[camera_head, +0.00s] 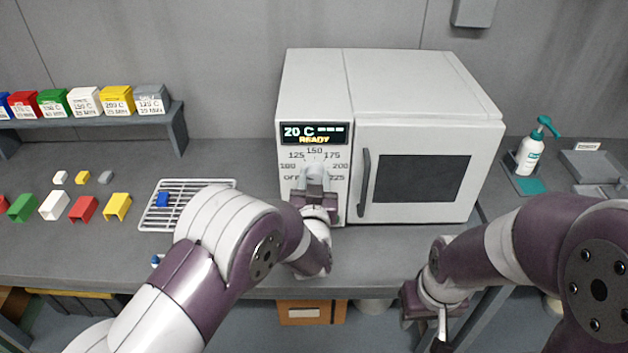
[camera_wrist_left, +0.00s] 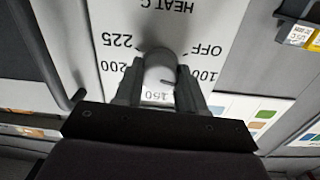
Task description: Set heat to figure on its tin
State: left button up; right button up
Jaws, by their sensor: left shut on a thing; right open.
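The white oven (camera_head: 425,85) stands at the back of the bench, its display (camera_head: 314,134) reading 20 C and READY. Its round heat knob (camera_wrist_left: 160,68) has figures around it from OFF up to 225. My left gripper (camera_head: 315,192) is shut on the knob; it also shows in the left wrist view (camera_wrist_left: 160,90). I cannot tell which figure the knob points at. Several coloured tins, among them a yellow tin (camera_head: 117,98) and a grey tin (camera_head: 151,97), stand on a shelf with small printed labels. My right gripper (camera_head: 440,325) is open, low at the bench front.
A wire rack (camera_head: 190,184) with a blue piece (camera_head: 162,199) lies left of the oven. Several coloured pieces lie further left. The oven door handle (camera_head: 364,182) is just right of my left gripper. A pump bottle (camera_head: 529,153) stands at right.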

pick_arm(q)
jog(key=m+p, duration=0.1)
jog(key=m, duration=0.4)
jog(key=m+p, duration=0.2)
jog(key=m, duration=0.4)
jog(key=shift+m, duration=0.3)
jog(key=m+p, duration=0.2)
jog(key=m, duration=0.4)
jog(key=shift+y, duration=0.4)
jog(key=m+p, duration=0.1)
jog(key=m, duration=0.3)
jog(key=shift+m, duration=0.3)
jog(key=o, duration=1.1)
jog(key=shift+c, duration=0.2)
jog(key=shift+s, duration=0.1)
